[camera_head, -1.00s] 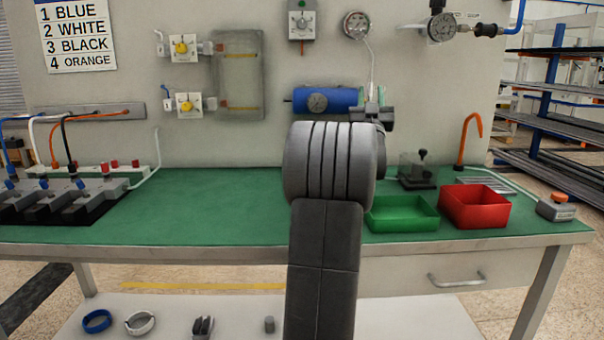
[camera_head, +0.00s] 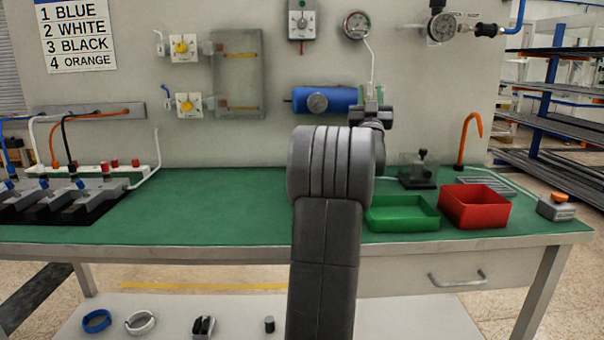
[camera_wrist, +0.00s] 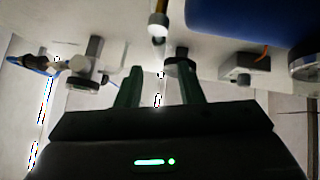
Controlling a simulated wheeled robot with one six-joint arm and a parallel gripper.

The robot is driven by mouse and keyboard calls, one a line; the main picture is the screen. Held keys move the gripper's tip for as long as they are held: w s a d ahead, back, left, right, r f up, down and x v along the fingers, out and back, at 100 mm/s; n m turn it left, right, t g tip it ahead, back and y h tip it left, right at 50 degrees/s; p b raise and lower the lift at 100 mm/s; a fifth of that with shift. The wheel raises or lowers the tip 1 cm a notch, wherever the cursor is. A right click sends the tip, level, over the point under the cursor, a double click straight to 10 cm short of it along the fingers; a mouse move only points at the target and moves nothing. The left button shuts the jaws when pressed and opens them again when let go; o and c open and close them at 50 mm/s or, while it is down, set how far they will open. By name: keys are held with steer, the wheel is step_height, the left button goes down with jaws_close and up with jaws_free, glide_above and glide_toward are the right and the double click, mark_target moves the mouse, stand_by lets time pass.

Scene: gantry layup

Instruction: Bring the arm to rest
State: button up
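My arm rises in front of the workbench, with its dark grey links in the middle of the head view. My gripper (camera_head: 372,92) is up near the wall panel, just right of the blue cylinder (camera_head: 326,99), and is small and partly hidden there. In the wrist view my gripper (camera_wrist: 158,84) shows two dark green fingers standing apart, with nothing held between them. The blue cylinder also fills the top right of the wrist view (camera_wrist: 245,20).
The green bench top (camera_head: 215,205) is clear left of my arm. A green tray (camera_head: 402,226) and a red bin (camera_head: 474,207) stand to the right, with an orange-topped box (camera_head: 556,208) beyond. Wall gauges and yellow-knobbed valves (camera_head: 183,48) are close behind. Clamps with cables (camera_head: 60,195) sit at left.

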mark_target(370, 91)
steer(key=w, duration=0.4)
steer(key=shift+w+d+r, duration=0.2)
steer(key=shift+d+r, duration=0.1)
steer(key=shift+r, duration=0.1)
steer(key=shift+r+m+h+p, duration=0.4)
steer(key=shift+m+p, duration=0.1)
steer(key=shift+p, duration=0.1)
steer(key=shift+d+m+g+h+p, duration=0.15)
steer(key=shift+m+g+h+p, duration=0.25)
steer(key=shift+m+h, duration=0.3)
steer(key=m+h+p, duration=0.1)
steer(key=m+g+h+p, duration=0.1)
steer(key=m+p, duration=0.1)
steer(key=shift+d+f+m+h, duration=0.2)
steer(key=shift+d+m+h, duration=0.1)
steer(key=shift+m+h, duration=0.1)
steer(key=shift+d+f+m+g+h+p, duration=0.15)
steer(key=shift+m+g+h+p, duration=0.15)
steer(key=shift+m+g+h, duration=0.15)
steer(key=shift+s+f, duration=0.1)
